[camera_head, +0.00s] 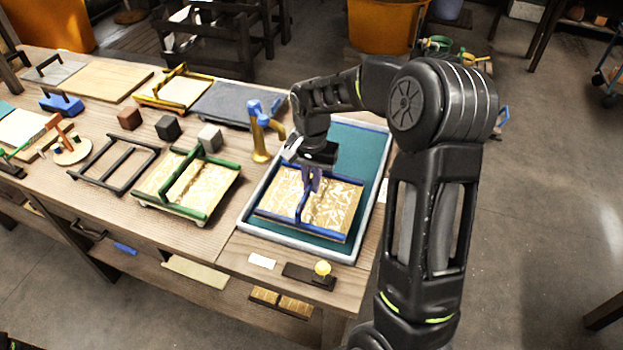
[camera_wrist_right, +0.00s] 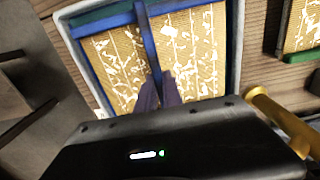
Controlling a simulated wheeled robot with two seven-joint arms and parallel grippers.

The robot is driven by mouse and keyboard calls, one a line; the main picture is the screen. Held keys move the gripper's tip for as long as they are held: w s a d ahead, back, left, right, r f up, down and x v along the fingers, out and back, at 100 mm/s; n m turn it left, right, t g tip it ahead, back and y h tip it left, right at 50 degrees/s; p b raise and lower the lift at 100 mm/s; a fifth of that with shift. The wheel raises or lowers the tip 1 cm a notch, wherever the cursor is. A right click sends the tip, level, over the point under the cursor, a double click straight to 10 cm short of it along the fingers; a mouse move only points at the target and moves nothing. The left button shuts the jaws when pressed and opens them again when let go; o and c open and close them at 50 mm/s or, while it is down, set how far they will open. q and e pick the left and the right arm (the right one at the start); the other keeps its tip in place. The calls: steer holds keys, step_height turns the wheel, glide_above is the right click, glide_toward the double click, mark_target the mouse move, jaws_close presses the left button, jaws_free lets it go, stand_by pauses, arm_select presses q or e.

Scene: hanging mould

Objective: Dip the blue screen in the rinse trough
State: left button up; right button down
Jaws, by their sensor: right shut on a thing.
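The blue screen (camera_head: 324,215) is a blue-framed panel with a pale, patterned mesh and a raised blue bar across its middle. It is inside the rinse trough (camera_head: 362,232), a shallow tray with a pale rim and teal inside, at the right of the table. My right gripper (camera_head: 311,186) is shut on the screen's middle bar from above. I cannot tell whether the screen touches the trough's bottom. My left gripper is not in view.
A green-framed screen (camera_head: 220,190) lies left of the trough, with an empty dark frame (camera_head: 113,178) beyond it. A brass tap (camera_head: 260,140) with a blue handle stands at the trough's back left.

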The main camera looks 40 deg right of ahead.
mark_target(312, 197)
steer(key=shift+f+b, duration=2.35)
steer(key=shift+f, duration=1.3)
steer(key=shift+w+d, duration=0.9)
steer(key=shift+d, duration=0.3)
steer(key=shift+s+a, duration=0.9)
steer(key=shift+a, duration=0.3)
steer(key=shift+w+d, duration=0.1)
steer(key=shift+w+d+p, duration=0.3)
steer(key=shift+w+d, duration=0.5)
steer(key=shift+d, duration=0.3)
